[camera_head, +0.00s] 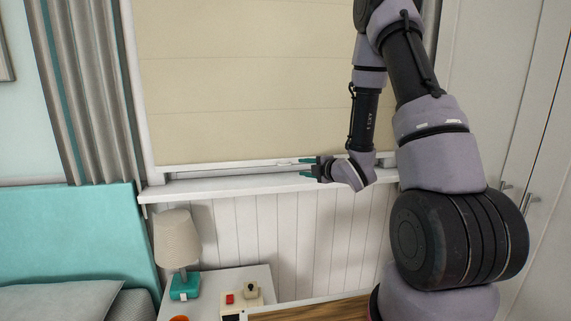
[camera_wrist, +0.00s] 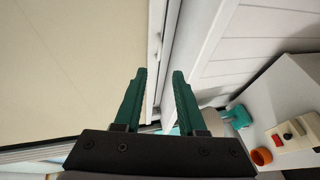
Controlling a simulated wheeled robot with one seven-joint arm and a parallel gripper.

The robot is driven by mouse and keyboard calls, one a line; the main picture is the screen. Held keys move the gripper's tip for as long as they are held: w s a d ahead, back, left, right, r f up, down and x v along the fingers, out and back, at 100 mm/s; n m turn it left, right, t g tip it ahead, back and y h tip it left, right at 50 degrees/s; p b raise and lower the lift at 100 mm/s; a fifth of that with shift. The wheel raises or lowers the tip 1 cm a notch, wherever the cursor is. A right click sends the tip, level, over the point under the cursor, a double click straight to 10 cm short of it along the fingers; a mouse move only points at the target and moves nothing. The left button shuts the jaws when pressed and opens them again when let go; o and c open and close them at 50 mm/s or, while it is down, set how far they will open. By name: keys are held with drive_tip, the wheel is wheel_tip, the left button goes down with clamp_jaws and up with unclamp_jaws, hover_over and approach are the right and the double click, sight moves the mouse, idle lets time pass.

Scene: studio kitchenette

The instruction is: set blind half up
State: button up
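The beige roller blind (camera_head: 245,85) hangs in the window frame and covers nearly all of it; its bottom rail (camera_head: 240,163) is just above the white sill (camera_head: 230,187). My gripper (camera_head: 304,168) is at the blind's lower edge, right of its middle, pointing left. In the wrist view my gripper (camera_wrist: 160,75) has its teal fingers apart, with the blind (camera_wrist: 65,60) filling the left side. The bottom rail (camera_wrist: 154,40) runs ahead between the finger lines. I cannot tell whether a finger touches it. Nothing shows held between the fingertips.
A grey curtain (camera_head: 88,90) hangs left of the window. A lamp (camera_head: 178,245) and small items stand on a white bedside table (camera_head: 258,275) below the sill. A bed with a teal headboard (camera_head: 80,245) is at left. White cupboard doors (camera_head: 500,100) stand at right.

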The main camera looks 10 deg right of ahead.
sight(286, 165)
drive_tip(key=x, duration=1)
drive_tip(key=shift+w+a+f, duration=0.1)
drive_tip(key=shift+w+a, duration=0.1)
drive_tip(key=shift+w, duration=0.15)
clamp_jaws()
idle(1.0)
